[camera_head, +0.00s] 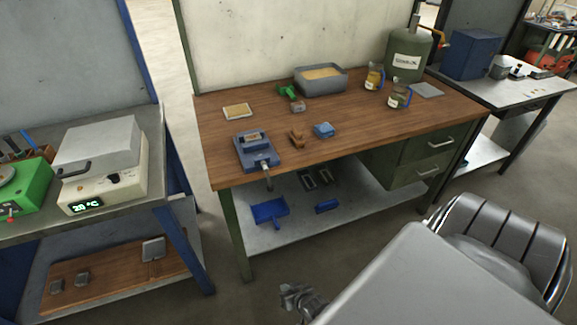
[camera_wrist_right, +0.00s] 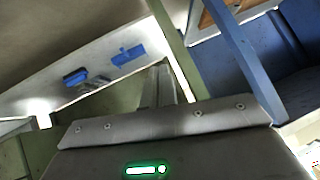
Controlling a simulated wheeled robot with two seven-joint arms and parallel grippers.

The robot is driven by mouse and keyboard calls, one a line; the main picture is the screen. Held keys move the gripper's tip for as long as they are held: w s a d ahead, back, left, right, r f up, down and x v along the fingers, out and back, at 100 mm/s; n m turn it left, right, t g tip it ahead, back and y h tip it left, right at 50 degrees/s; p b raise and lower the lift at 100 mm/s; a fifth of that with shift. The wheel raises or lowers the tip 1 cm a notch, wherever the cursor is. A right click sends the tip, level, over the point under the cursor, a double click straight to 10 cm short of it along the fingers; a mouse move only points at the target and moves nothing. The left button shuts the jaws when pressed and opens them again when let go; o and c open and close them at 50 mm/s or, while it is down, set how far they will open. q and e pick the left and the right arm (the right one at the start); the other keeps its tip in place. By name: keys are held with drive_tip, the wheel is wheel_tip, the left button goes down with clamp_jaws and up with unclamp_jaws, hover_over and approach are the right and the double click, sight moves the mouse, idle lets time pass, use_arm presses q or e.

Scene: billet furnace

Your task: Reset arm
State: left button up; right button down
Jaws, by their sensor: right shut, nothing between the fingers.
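My right gripper (camera_head: 292,292) shows at the bottom middle of the head view, beside my large grey arm link. It is in the air in front of the wooden workbench (camera_head: 370,150), apart from it. Its fingers are shut with nothing between them. In the right wrist view the gripper (camera_wrist_right: 160,72) points toward a lower shelf, with its grey housing across the bottom. My left gripper is in neither view.
The workbench holds a blue-grey vise (camera_head: 257,152), a sand tray (camera_head: 320,80) and two jars. Blue parts (camera_head: 270,211) lie on its lower shelf. A furnace (camera_head: 103,163) stands on the left table. Open floor (camera_head: 235,300) lies in front.

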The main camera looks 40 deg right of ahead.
drive_tip(key=shift+s+a+f+g, duration=0.25)
drive_tip(key=shift+s+f+g, duration=0.05)
drive_tip(key=shift+s+f, duration=0.45)
drive_tip(key=shift+n, duration=0.3)
drive_tip(key=s+f+n+g, duration=0.2)
drive_tip(key=s+f, duration=0.2)
drive_tip(key=s, duration=0.6)
drive_tip(key=s+f+n+g, duration=0.2)
drive_tip(key=s+f, duration=0.3)
drive_tip(key=s, duration=0.5)
drive_tip(key=s+f+n+g, duration=0.2)
drive_tip(key=s+f+g, duration=0.2)
drive_tip(key=s, duration=0.6)
drive_tip(key=shift+d+f+b, duration=0.2)
drive_tip(key=shift+f+b, duration=0.15)
drive_tip(key=shift+b, duration=0.05)
